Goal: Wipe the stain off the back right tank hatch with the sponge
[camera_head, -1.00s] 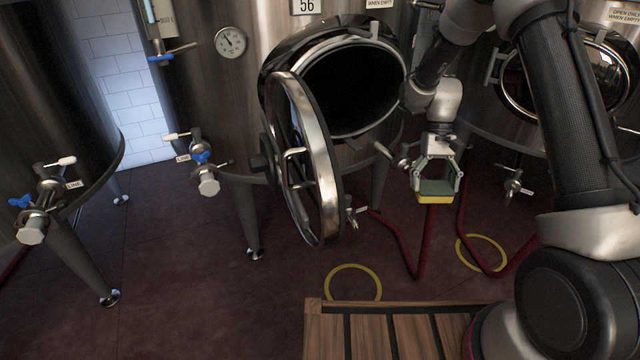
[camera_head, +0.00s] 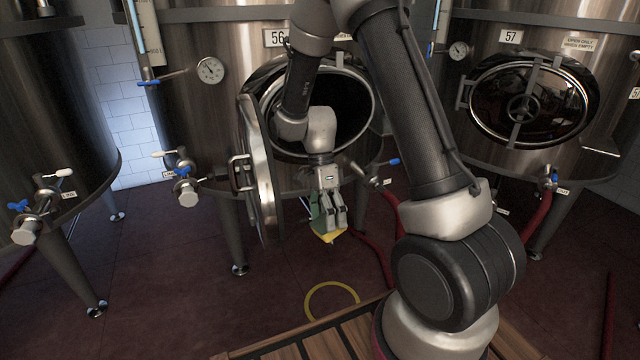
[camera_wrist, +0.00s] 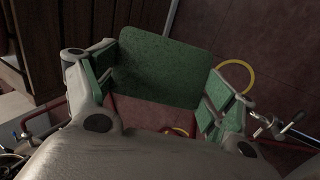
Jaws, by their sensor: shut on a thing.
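My gripper (camera_head: 333,222) is shut on a sponge (camera_head: 327,237), green with a yellow side, and holds it in the air just below the open hatch of tank 56. In the wrist view the sponge's green face (camera_wrist: 160,70) spans between the two fingers. The round hatch door (camera_head: 260,170) of tank 56 is swung open to the left, seen nearly edge-on. The dark hatch opening (camera_head: 350,105) is partly behind my arm. Tank 57's hatch (camera_head: 487,110) at the right is closed. I can make out no stain on either hatch.
A valve with a blue handle (camera_head: 185,180) sticks out left of the open door. Red hoses (camera_head: 375,255) and a yellow ring (camera_head: 332,300) lie on the dark red floor. A slatted wooden surface (camera_head: 290,350) is at the bottom. Open floor lies at the left.

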